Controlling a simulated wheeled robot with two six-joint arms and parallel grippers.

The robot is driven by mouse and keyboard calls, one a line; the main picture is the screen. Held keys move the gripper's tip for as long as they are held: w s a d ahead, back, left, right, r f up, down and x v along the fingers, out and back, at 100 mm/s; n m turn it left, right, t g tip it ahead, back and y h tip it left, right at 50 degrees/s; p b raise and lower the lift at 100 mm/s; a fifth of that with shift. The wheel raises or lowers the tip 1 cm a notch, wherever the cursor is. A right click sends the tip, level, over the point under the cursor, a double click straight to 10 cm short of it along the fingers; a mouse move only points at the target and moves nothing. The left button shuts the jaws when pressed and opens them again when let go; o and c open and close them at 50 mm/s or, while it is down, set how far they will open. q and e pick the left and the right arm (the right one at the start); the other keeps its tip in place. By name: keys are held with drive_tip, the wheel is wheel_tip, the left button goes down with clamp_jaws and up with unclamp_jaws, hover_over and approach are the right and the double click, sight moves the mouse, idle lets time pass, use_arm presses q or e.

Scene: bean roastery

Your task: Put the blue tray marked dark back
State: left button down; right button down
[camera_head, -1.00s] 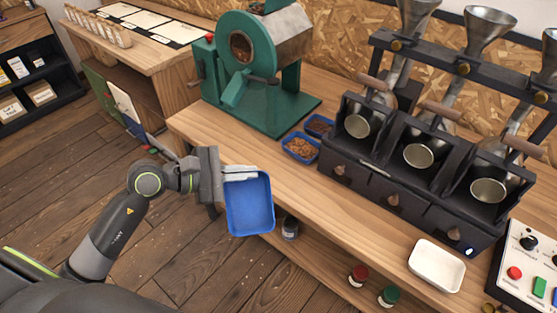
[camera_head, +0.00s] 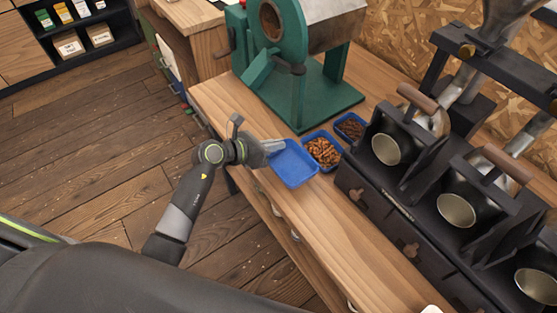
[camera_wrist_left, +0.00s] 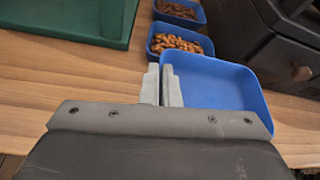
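An empty blue tray (camera_head: 293,163) is at the left end of the wooden bench, in line with two filled blue trays; no marking on it can be read. My left gripper (camera_head: 277,147) is shut on its near-left rim. In the left wrist view the fingers (camera_wrist_left: 162,85) pinch the wall of the empty tray (camera_wrist_left: 215,85). I cannot tell whether the tray rests on the bench or hangs just above it. A blue tray of lighter brown beans (camera_head: 322,152) sits beside it, and a blue tray of dark beans (camera_head: 351,127) behind that. My right gripper is not in view.
The green roaster (camera_head: 300,95) stands behind and left of the trays. The black sample roaster (camera_head: 400,205) with metal drums stands close on their right. The bench front (camera_head: 320,225) is bare wood.

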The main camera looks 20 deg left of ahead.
use_arm(q)
drive_tip(key=shift+f, duration=2.8)
drive_tip(key=shift+f+b, duration=0.2)
drive_tip(key=shift+b, duration=0.15)
drive_tip(key=c, duration=1.7)
unclamp_jaws()
drive_tip(key=shift+r, duration=0.1)
